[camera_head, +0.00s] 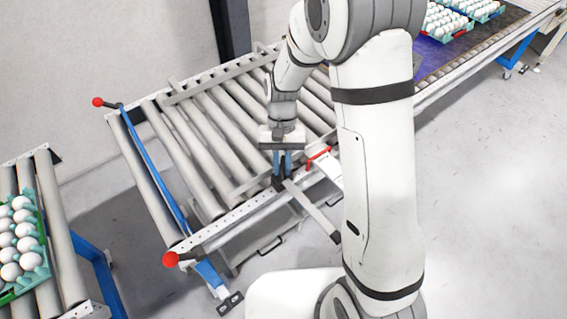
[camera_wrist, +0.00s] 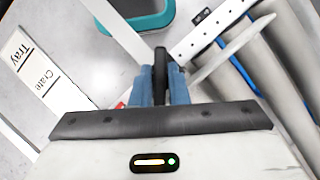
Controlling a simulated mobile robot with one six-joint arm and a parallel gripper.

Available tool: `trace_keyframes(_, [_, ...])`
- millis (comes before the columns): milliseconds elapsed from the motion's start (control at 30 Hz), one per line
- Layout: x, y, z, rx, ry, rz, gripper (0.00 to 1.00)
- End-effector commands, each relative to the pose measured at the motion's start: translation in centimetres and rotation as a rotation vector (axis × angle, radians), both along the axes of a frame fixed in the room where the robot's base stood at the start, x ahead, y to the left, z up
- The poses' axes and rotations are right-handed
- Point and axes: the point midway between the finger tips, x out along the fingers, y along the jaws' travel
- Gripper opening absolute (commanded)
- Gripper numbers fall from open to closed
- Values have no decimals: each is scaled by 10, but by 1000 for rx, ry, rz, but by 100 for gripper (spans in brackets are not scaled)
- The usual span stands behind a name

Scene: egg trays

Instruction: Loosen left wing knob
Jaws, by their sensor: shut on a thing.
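The wing knob (camera_wrist: 160,65) is a dark, narrow piece in the wrist view, upright between the blue fingers of my gripper (camera_wrist: 161,88). My gripper is shut on it. In the head view my gripper (camera_head: 283,165) points down at the near side rail of the roller conveyor, and the dark knob (camera_head: 278,184) shows at its fingertips. A flat grey bar (camera_head: 313,211) runs from near the knob toward the lower right. The knob's lower part and its thread are hidden, so I cannot tell how loose it is.
The roller conveyor's perforated side rail (camera_head: 228,222) runs beside my gripper. A red lever (camera_head: 318,157) lies just right of it. Red ball handles (camera_head: 170,259) (camera_head: 97,102) stand at the left end. A label plate reading Tray and Crate (camera_wrist: 42,75) is left in the wrist view.

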Motion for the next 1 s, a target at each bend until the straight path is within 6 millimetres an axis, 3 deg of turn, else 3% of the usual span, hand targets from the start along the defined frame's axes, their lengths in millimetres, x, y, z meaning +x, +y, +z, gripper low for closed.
trace_keyframes(1000, [2,1,1,1,-6,90,0])
